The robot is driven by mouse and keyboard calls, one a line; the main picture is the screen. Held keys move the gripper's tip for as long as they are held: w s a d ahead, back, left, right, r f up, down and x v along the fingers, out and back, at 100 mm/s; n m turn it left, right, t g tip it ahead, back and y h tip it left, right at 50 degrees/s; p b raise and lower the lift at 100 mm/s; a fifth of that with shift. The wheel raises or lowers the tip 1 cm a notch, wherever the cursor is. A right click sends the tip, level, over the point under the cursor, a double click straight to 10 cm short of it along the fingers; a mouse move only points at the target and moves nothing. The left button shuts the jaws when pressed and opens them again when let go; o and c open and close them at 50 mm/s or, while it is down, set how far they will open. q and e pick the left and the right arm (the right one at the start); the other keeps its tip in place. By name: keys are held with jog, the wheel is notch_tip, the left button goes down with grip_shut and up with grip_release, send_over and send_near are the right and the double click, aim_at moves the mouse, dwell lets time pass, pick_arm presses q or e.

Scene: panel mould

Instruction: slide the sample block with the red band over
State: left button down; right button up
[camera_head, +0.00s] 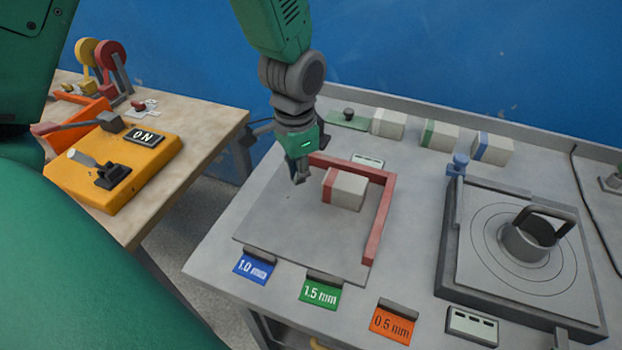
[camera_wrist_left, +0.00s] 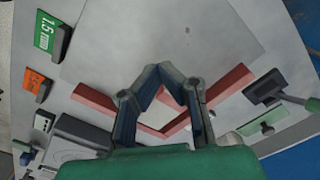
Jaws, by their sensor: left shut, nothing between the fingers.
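The sample block with the red band (camera_head: 347,190) is a pale block with the band on its left end. It lies on a grey plate (camera_head: 290,227) near the back right corner of a red L-shaped fence (camera_head: 378,222). The fence also shows in the wrist view (camera_wrist_left: 232,82). My left gripper (camera_head: 300,180) points down just left of the block's banded end, shut and empty. It also shows in the wrist view (camera_wrist_left: 168,75), where the fingers hide much of the corner. I cannot tell whether the fingertips touch the block. My right gripper is not in view.
Three other banded blocks stand at the back, with green (camera_head: 440,134), blue (camera_head: 492,148) and pale (camera_head: 388,123) bands. Thickness tags (camera_head: 320,293) line the front. A wooden table with a yellow switch box (camera_head: 115,170) is at left.

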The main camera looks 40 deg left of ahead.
aim_at(314, 203)
pick_arm(q)
jog(key=f, duration=0.7)
jog(key=shift+s+a+f, duration=0.15)
jog(key=shift+a+f, duration=0.1)
jog(key=shift+f, duration=0.05)
jog(key=shift+d+f, duration=0.2)
jog(key=shift+f, duration=0.4)
jog(key=w, duration=0.1)
jog(key=d, duration=0.1)
jog(key=w, duration=0.1)
jog(key=shift+w+d+r, duration=0.2)
jog(key=shift+w+r, duration=0.1)
jog(key=shift+w, duration=0.05)
jog(key=shift+w+d, duration=0.3)
jog(key=shift+w, duration=0.15)
jog(key=shift+a, duration=0.2)
